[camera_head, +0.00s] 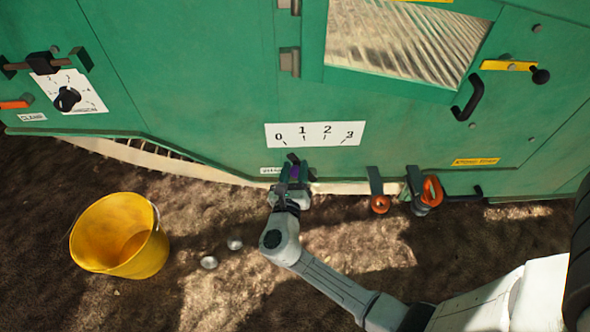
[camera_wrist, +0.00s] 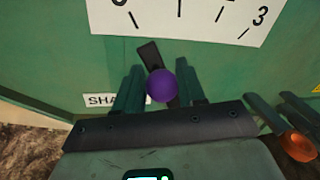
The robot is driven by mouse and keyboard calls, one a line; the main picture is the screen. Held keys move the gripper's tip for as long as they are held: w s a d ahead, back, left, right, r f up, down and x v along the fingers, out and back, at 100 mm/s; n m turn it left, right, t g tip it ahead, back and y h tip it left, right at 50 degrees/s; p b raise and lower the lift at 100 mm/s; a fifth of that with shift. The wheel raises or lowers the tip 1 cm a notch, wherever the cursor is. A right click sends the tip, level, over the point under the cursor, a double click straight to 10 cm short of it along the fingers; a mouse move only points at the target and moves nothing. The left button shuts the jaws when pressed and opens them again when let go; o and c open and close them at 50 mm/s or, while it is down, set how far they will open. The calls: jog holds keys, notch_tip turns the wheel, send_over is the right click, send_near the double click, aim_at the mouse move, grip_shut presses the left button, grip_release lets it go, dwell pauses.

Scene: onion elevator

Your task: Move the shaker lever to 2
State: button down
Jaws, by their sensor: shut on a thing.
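The shaker lever (camera_wrist: 148,54) is a dark bar with a purple ball knob (camera_wrist: 161,86) on the green machine's side. In the head view the purple knob (camera_head: 294,173) shows between my fingers. The bar tilts up and left, its upper end below the gap between the 0 and 1 marks. The white scale plate (camera_head: 340,128), marked 0 to 3, sits above it; the wrist view shows only its lower part (camera_wrist: 200,20). My gripper (camera_head: 292,180) is shut on the knob, one finger on each side. A label beginning "SHA" (camera_wrist: 103,100) is partly hidden behind the left finger.
Orange-ringed clamps (camera_head: 430,190) and a black handle (camera_head: 468,97) are to the right. A yellow bucket (camera_head: 120,236) stands on the soil at left, with small pale round objects (camera_head: 209,262) nearby. A black dial (camera_head: 67,99) is at upper left.

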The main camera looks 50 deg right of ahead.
jog(key=shift+s, duration=0.1)
jog(key=shift+s+d+r+m+p, duration=0.55)
jog(key=shift+m+p, duration=0.2)
jog(key=shift+m, duration=0.15)
jog(key=shift+s+d+m+y+p, duration=0.15)
jog(key=shift+s+d+m+y, duration=0.1)
jog(key=shift+s+d+m, duration=0.45)
jog(key=shift+s+d+m+y+p, duration=0.1)
jog(key=shift+s+d+m+y, duration=0.25)
jog(key=shift+s+m, duration=0.6)
jog(key=shift+s+d+m+y+p, duration=0.2)
jog(key=shift+s+d+m, duration=0.4)
jog(key=shift+m, duration=0.55)
jog(key=shift+r, duration=0.1)
jog(key=c, duration=0.8)
grip_release()
jog(key=shift+o, duration=0.2)
